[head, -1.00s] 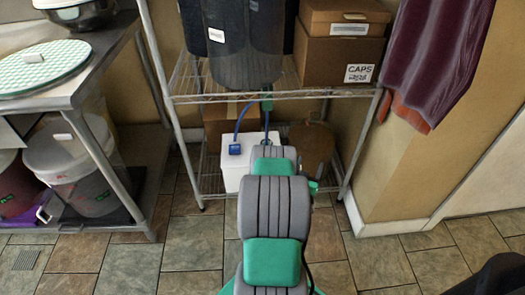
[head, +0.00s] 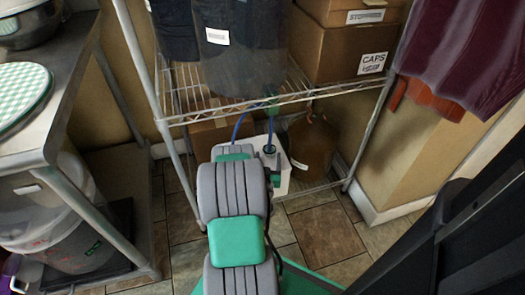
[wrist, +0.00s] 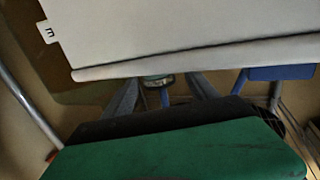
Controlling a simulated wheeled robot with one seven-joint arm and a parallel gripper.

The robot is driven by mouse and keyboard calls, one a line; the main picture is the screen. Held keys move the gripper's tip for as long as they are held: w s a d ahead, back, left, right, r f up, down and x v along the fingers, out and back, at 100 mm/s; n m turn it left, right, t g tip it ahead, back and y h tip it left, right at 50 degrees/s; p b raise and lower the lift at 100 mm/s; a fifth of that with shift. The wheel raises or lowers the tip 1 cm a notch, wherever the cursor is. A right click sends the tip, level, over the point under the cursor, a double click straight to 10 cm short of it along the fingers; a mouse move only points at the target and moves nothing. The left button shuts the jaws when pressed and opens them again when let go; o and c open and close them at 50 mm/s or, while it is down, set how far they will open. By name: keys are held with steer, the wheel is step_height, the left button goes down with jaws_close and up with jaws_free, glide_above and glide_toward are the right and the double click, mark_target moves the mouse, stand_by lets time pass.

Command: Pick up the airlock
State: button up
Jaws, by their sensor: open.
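I cannot make out the airlock for certain in either view. In the wrist view, my gripper (wrist: 163,95) shows as two grey fingers, apart, partly hidden by the dark and green part in front. A small glassy or metallic piece (wrist: 157,80) sits between or beyond them; I cannot tell what it is. Nothing is clearly held.
The wire rack (head: 235,112) carries a dark bucket (head: 240,60) and cardboard boxes (head: 345,50) above. A brown rounded container (head: 313,145) stands right of the white box. A metal table (head: 60,90) is at left. A rack post (head: 150,70) stands left of my arm.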

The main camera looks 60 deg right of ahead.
mark_target(270, 147)
steer(key=shift+s+x, duration=0.1)
steer(key=shift+x, duration=0.8)
steer(key=shift+s+x, duration=0.15)
steer(key=shift+x, duration=0.75)
steer(key=shift+p+x, duration=0.4)
steer(key=shift+x, duration=1.5)
steer(key=shift+r, duration=0.15)
steer(key=shift+c, duration=0.3)
steer(key=c, duration=1.4)
